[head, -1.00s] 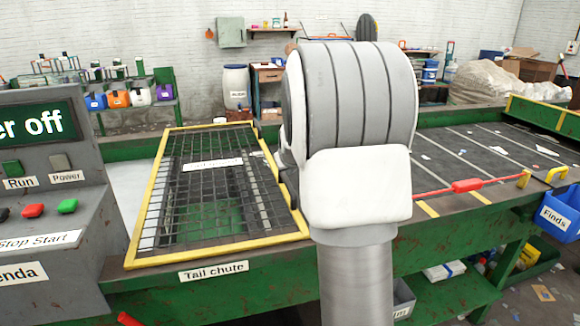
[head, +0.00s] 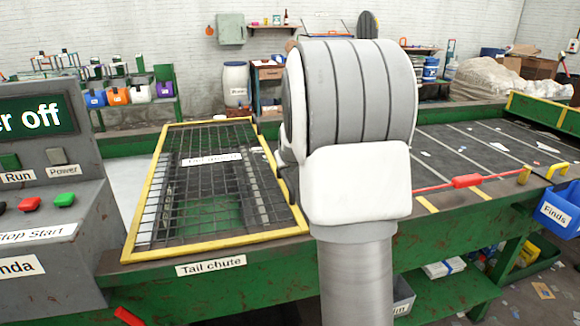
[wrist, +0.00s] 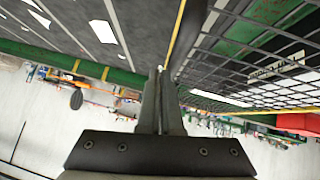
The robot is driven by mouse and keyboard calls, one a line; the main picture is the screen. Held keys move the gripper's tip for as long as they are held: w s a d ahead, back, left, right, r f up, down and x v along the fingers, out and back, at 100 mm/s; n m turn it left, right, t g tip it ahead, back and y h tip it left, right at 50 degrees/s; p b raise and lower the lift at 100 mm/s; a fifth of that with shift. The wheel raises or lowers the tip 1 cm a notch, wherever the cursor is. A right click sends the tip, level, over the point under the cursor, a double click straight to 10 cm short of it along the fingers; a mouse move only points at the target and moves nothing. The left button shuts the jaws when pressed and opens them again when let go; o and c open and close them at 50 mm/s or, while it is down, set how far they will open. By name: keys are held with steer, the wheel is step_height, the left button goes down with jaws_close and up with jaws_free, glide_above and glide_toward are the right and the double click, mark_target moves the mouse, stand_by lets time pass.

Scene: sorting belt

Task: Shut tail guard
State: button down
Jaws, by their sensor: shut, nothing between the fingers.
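The tail guard (head: 213,206) is a black wire mesh in a yellow frame, left of my arm in the head view. It lies flat over the tail chute opening, and green shows through the mesh. A "Tail chute" label (head: 211,265) sits on the green rail in front of it. The mesh also shows at the right of the wrist view (wrist: 245,60). My gripper (wrist: 161,70) is shut and empty, its fingertips close to the yellow frame edge in the wrist view; I cannot tell if they touch. In the head view my arm hides the gripper.
The dark belt (head: 470,150) runs to the right, with a red pull cord (head: 467,181) along its front edge. A control panel (head: 45,200) stands at the left. A blue "Finds" bin (head: 558,212) hangs at the right end.

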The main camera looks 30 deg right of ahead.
steer(key=s+r+p, duration=0.1)
steer(key=s+r, duration=0.6)
steer(key=r, duration=0.3)
steer(key=shift+s+r+p, duration=0.25)
steer(key=shift+r+p, duration=0.1)
steer(key=shift+p, duration=0.05)
